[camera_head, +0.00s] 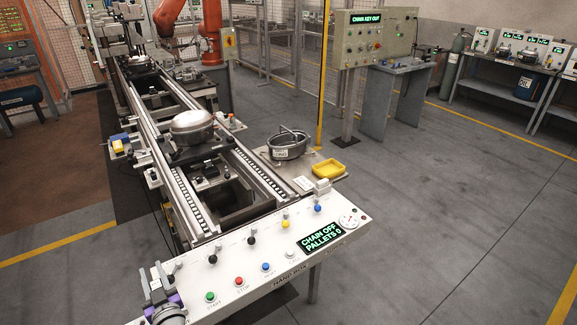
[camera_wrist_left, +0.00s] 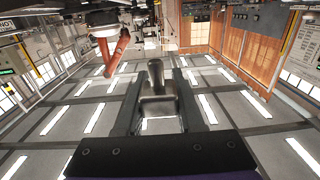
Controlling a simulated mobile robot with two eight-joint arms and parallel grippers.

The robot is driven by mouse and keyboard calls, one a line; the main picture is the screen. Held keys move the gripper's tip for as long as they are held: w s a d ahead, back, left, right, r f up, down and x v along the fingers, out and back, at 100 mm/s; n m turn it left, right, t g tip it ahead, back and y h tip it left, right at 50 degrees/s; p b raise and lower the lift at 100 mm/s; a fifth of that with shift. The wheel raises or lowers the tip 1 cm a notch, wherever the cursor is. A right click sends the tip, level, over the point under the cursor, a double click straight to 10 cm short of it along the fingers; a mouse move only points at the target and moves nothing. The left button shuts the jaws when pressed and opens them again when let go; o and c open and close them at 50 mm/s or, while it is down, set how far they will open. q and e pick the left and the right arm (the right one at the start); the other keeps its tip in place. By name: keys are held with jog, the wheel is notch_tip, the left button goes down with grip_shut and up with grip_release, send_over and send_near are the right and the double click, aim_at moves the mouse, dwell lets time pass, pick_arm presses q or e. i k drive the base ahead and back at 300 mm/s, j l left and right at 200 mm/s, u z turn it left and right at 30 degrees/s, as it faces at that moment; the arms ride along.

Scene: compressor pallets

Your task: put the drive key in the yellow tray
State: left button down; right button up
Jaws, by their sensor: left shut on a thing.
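The yellow tray (camera_head: 328,168) sits on a flat plate right of the conveyor, empty as far as I can see. My left gripper (camera_head: 157,278) is at the lower left, by the left end of the white hand box, well away from the tray. Its fingers point upward, with the ceiling behind them in the left wrist view. It is shut on a dark grey piece with a blocky lower part and a narrow rounded end, apparently the drive key (camera_wrist_left: 157,88). My right gripper is not in view.
The white hand box (camera_head: 225,262) with buttons and levers spans the front, between my left gripper and the tray. A round metal housing (camera_head: 288,149) stands beside the tray. A yellow post (camera_head: 321,100) rises behind it. Open floor lies to the right.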

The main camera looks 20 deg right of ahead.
aim_at(329, 169)
jog(key=i+l, duration=0.2)
jog(key=l, duration=0.25)
jog(key=i+l, duration=0.2)
jog(key=l, duration=0.2)
jog(key=i+l, duration=0.2)
jog(key=l, duration=0.25)
jog(key=i+l, duration=0.2)
jog(key=l, duration=0.2)
jog(key=i+l, duration=0.2)
jog(key=l, duration=0.25)
jog(key=i+l, duration=0.2)
jog(key=l, duration=0.2)
jog(key=i+l, duration=0.2)
jog(key=l, duration=0.25)
jog(key=i+l, duration=0.2)
jog(key=l, duration=0.2)
